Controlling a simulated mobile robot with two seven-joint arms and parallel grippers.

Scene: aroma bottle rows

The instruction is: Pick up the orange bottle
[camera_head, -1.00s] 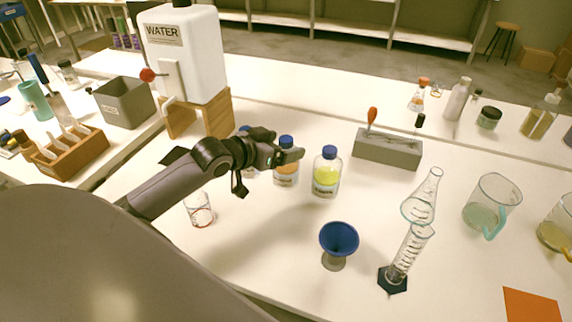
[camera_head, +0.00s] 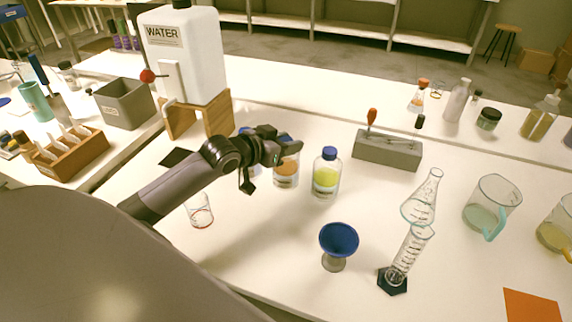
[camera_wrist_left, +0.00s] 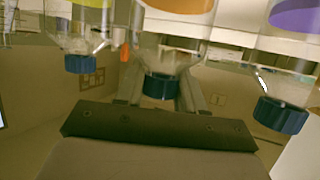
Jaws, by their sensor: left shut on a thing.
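The orange bottle (camera_head: 286,172) is a clear bottle with an orange band and a blue cap, upright on the white bench. My left gripper (camera_head: 288,148) is around its upper part, shut on it, and partly hides the cap. In the left wrist view, which shows things upside down, the orange bottle (camera_wrist_left: 182,8) is in the middle between the fingers, with its blue cap (camera_wrist_left: 162,87) towards the palm. My right gripper is not in view.
A yellow bottle (camera_head: 326,179) stands close on the right. A purple bottle (camera_wrist_left: 295,18) is on the other side, mostly hidden by my arm in the head view. A blue funnel (camera_head: 338,240), a glass (camera_head: 199,211) and a grey rack (camera_head: 388,151) stand nearby.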

